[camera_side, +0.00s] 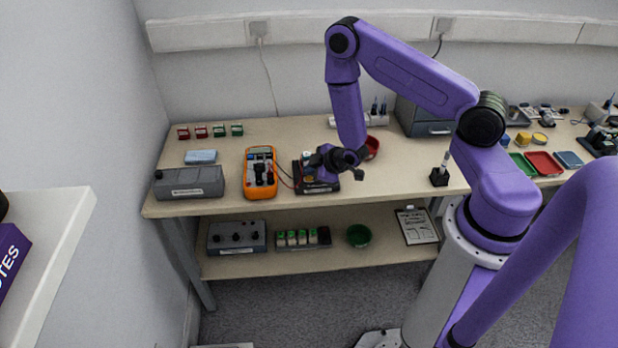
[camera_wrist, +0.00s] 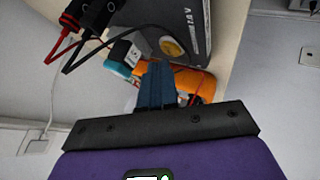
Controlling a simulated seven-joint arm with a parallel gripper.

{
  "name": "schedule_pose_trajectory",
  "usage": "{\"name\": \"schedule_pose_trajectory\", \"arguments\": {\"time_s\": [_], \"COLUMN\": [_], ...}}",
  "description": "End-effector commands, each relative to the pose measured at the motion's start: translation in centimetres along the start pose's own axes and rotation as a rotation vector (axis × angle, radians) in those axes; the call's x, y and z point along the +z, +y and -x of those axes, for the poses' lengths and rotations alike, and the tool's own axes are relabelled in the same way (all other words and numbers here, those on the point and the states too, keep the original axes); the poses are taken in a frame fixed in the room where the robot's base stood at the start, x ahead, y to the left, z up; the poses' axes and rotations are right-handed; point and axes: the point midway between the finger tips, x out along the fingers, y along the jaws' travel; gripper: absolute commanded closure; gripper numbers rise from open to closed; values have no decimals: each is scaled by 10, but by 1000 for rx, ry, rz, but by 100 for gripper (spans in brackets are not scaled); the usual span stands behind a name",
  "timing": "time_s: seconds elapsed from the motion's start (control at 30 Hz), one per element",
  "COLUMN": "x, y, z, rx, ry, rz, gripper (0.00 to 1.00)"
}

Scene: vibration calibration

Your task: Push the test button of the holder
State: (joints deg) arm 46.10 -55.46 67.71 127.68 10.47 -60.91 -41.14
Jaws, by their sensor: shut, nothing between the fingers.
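A dark box with a red edge (camera_side: 316,186), which looks like the holder, sits on the bench just right of the orange multimeter (camera_side: 261,180). My gripper (camera_side: 318,161) is low over this box, shut and empty. It partly hides the box's top, and I cannot make out the test button or tell whether the fingers touch anything. A small white part shows beside the fingers at the box's back. In the wrist view, my closed dark fingers (camera_wrist: 157,70) overlap the orange multimeter (camera_wrist: 190,84). Red and black plugs (camera_wrist: 75,25) with leads show at the upper left there.
A grey labelled box (camera_side: 189,182) stands left of the multimeter, with a light blue block (camera_side: 200,157) behind it. A red bowl (camera_side: 372,146) is close behind my gripper to the right. A black stand (camera_side: 439,177) is further right. Leads run between multimeter and dark box.

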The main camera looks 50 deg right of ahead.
Motion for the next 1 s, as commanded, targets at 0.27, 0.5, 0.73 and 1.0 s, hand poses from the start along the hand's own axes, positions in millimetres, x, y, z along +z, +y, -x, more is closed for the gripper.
{"name": "schedule_pose_trajectory", "arguments": {"time_s": [0.27, 0.5, 0.73, 1.0], "x": [0, 0, 3, 5], "y": [0, 0, -3, -4], "z": [0, 0, -4, -6], "rx": [0, 0, 0, 0], "ry": [0, 0, 0, 0], "rz": [0, 0, 0, -1], "gripper": [100, 100, 100, 100]}}
